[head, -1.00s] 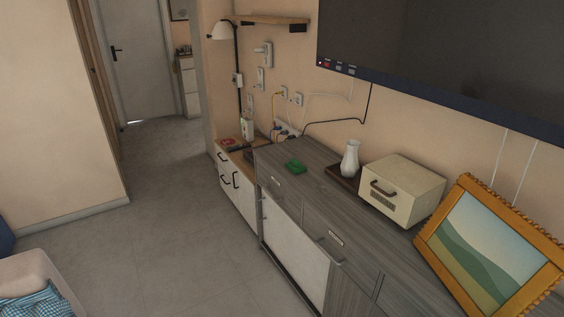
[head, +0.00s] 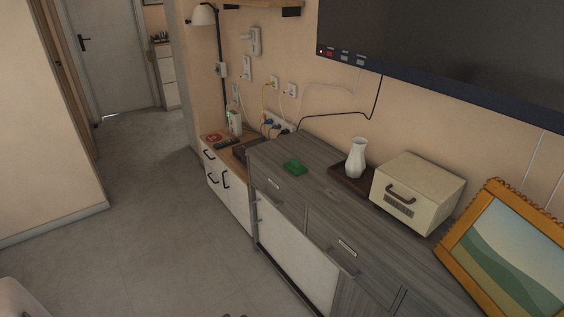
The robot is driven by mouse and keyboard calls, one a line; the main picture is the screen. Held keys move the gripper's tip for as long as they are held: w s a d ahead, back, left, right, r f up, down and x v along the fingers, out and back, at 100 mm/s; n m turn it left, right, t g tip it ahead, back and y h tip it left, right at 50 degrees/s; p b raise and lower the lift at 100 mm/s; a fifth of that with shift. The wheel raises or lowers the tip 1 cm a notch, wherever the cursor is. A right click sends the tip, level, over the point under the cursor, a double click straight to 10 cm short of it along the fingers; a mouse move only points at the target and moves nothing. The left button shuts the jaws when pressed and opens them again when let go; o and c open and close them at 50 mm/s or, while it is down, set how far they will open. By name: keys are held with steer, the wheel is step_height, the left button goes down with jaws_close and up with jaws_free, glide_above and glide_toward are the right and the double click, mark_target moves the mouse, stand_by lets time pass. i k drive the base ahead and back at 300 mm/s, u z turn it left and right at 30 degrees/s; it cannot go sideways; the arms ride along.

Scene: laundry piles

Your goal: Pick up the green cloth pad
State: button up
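The green cloth pad (head: 295,167) lies flat on top of the grey wooden dresser (head: 318,188), near its far left end. It is small and looks folded or slightly raised. Nothing covers it. A dark tray (head: 349,183) with a white vase (head: 356,158) stands to its right, apart from it. My gripper is not clearly visible; only small dark shapes show at the bottom edge of the head view, and I cannot tell what they are.
A cream box (head: 418,190) and a framed picture (head: 506,252) stand on the dresser's right part. A lower white cabinet (head: 230,193) adjoins its left end. A wall screen (head: 440,60) hangs above. The floor (head: 150,235) left of the dresser is clear.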

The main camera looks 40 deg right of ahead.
mark_target(294, 167)
steer(key=u, duration=0.05)
steer(key=i, duration=1.3)
steer(key=z, duration=0.15)
